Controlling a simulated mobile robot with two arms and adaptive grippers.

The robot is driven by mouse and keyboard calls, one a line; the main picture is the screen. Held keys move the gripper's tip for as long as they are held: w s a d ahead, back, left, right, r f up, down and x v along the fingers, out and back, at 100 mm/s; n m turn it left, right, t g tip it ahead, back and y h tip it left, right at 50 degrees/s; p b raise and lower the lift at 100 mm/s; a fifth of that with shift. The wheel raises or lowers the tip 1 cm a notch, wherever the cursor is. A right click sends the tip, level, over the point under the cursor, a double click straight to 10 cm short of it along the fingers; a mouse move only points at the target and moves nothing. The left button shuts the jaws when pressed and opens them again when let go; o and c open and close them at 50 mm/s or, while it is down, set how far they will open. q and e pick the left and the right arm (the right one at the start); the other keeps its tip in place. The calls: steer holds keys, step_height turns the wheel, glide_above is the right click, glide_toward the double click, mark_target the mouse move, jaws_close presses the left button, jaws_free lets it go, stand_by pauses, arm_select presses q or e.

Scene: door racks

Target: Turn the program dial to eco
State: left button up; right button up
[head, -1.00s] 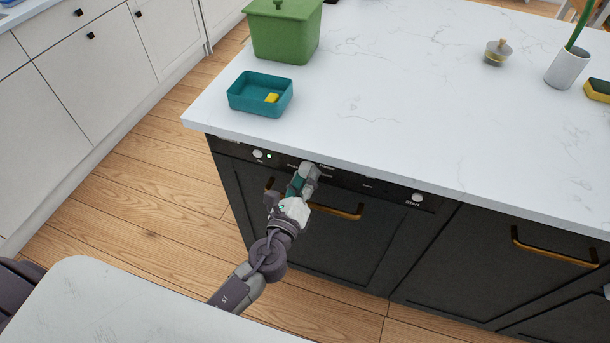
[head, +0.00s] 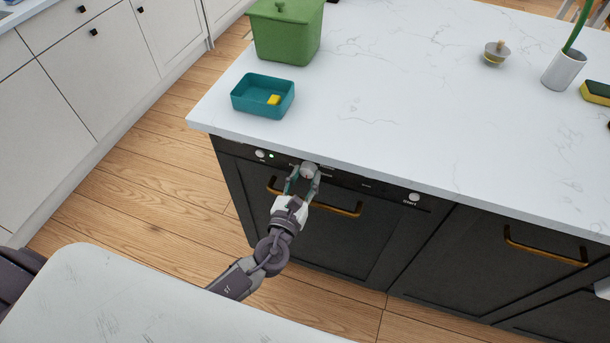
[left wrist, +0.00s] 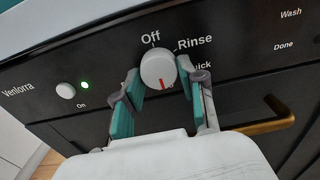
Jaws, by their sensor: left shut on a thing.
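The program dial (left wrist: 159,70) is a round white knob with a red mark on the black dishwasher panel. In the left wrist view its red mark points down, away from the "Off" label above it. "Rinse" and "Quick" are printed to its right; other labels below are mostly hidden by the fingers, and I cannot read "Eco". My left gripper (left wrist: 160,98) has its teal-padded fingers on either side of the dial and is shut on it. In the head view the gripper (head: 304,179) is at the panel under the counter edge.
A white power knob (left wrist: 66,90) with a green light is left of the dial. A brass handle (head: 335,209) runs just below the panel. The white counter (head: 400,130) overhangs it and holds a teal tray (head: 248,108) and green bin (head: 287,45).

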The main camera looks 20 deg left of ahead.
stand_by(0.5)
arm_select(q)
steer(key=o, duration=1.1)
steer(key=s, duration=1.2)
steer(key=shift+a, duration=0.2)
